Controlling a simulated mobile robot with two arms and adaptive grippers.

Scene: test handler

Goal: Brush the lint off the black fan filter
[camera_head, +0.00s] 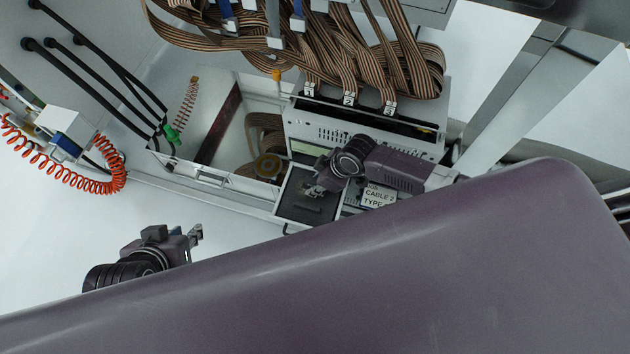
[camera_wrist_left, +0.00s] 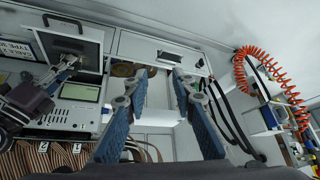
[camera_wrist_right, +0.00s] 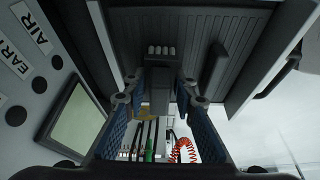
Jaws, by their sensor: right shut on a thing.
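The black fan filter (camera_head: 290,208) is a dark ribbed panel in a light frame, low at the front of the machine. It fills the top of the right wrist view (camera_wrist_right: 190,28) and also shows in the left wrist view (camera_wrist_left: 88,48). My right gripper (camera_head: 314,188) is over it, shut on a dark brush (camera_wrist_right: 159,82) with a row of pale tufts at its far end. I cannot tell whether the tufts touch the filter.
Striped ribbon cables (camera_head: 330,45) hang above the machine. A screen (camera_wrist_left: 80,93) and a cable label (camera_head: 379,197) are close to the filter. A red coiled hose (camera_head: 110,180) and black hoses (camera_head: 95,75) hang at the left. White space surrounds my left gripper.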

